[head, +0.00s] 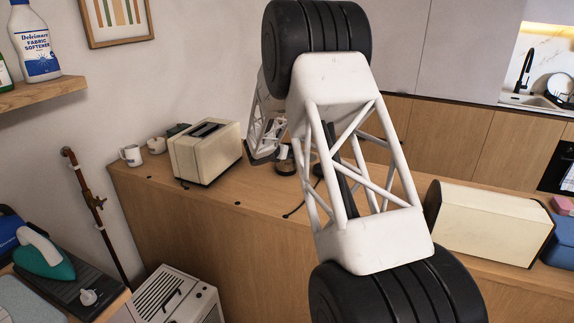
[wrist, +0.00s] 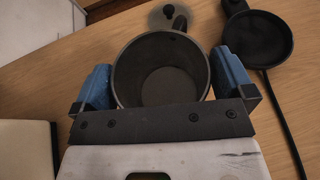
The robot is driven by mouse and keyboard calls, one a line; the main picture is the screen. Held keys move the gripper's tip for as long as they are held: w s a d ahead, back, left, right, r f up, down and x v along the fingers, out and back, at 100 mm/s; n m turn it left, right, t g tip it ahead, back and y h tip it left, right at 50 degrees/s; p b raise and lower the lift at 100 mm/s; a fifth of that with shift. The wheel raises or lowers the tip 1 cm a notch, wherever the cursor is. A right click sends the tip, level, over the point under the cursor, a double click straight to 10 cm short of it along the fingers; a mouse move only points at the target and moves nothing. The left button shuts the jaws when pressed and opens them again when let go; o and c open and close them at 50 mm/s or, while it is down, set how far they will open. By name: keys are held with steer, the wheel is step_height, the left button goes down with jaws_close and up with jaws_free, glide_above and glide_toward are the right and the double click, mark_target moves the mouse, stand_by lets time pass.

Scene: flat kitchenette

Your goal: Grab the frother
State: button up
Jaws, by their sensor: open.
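The frother (wrist: 160,52), a dark grey open-topped metal jug with a small black handle, stands on the wooden counter in the wrist view. My gripper (wrist: 163,88) is open, with one blue finger on the left and one on the right of the jug. Whether either finger touches the wall, I cannot tell. In the head view my gripper (head: 268,140) is over the counter behind the toaster's right side, and my arm hides much of that spot.
A round black base (wrist: 258,38) with a cord lies right of the jug. A cream toaster (head: 205,150) and a white mug (head: 131,155) stand to the left on the counter (head: 215,195). A cream bread box (head: 488,222) stands to the right.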

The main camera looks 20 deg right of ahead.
stand_by(0.4)
steer(key=c, duration=1.4)
